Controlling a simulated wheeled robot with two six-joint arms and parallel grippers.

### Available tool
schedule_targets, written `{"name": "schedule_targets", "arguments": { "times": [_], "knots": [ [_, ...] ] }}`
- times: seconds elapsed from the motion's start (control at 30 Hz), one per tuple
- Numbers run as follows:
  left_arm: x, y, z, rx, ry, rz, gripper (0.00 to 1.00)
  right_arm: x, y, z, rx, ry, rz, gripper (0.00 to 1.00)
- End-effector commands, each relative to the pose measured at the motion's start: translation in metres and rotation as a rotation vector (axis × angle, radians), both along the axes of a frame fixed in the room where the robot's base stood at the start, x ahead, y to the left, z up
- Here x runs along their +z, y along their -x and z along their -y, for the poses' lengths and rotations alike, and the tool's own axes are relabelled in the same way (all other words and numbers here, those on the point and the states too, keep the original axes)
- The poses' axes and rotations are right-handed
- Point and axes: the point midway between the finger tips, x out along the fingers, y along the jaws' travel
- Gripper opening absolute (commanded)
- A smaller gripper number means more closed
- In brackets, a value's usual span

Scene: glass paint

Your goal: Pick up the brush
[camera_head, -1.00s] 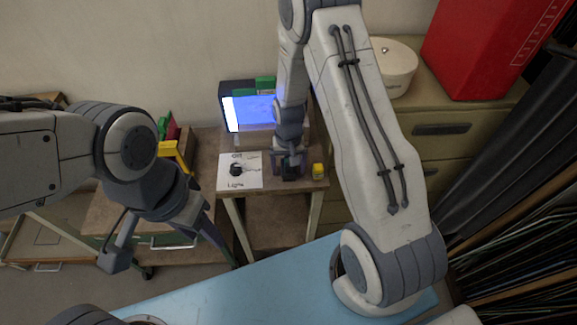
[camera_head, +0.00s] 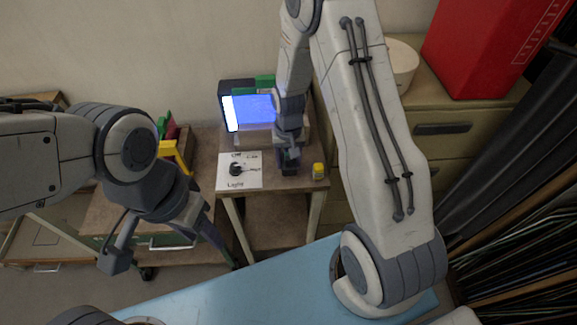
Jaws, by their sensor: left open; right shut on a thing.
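My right gripper (camera_head: 288,153) is over the small wooden table (camera_head: 275,190), just above a small dark container (camera_head: 290,168). It is shut on a thin thing, which I take to be the brush; the gripper hides most of it, so its shape is not clear. My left gripper (camera_head: 172,243) is open and empty, at the lower left, with its fingers spread wide, well away from the table.
A white sheet with a dark drawing (camera_head: 248,182) lies left of the container. A small yellow jar (camera_head: 318,171) stands to its right. A lit blue screen (camera_head: 252,108) stands at the back. A drawer cabinet (camera_head: 440,129) is to the right. A blue surface (camera_head: 245,290) is in front.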

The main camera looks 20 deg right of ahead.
Motion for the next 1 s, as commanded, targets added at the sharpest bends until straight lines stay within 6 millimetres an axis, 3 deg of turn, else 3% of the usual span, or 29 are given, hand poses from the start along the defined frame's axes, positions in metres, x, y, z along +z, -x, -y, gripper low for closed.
{"name": "schedule_targets", "arguments": {
  "times": [0.07,0.3,0.53,0.7,1.0],
  "knots": [
    [-0.008,0.000,0.000,0.000,0.000,0.000,0.50,0.015,-0.001,0.001,-0.001,0.001,0.009,0.00],
    [-0.020,0.000,0.000,-0.001,0.000,0.000,0.50,0.046,0.031,0.050,-0.007,0.001,0.006,0.00],
    [-0.027,0.000,0.000,-0.001,0.000,0.000,0.50,0.071,0.054,0.083,-0.005,0.001,0.004,0.00],
    [-0.029,0.000,0.000,-0.001,0.000,0.000,0.50,0.080,0.062,0.095,-0.002,0.001,0.002,0.00],
    [-0.029,0.000,0.000,-0.001,0.000,0.000,0.50,0.083,0.064,0.098,0.000,0.000,0.001,0.00]
  ]
}}
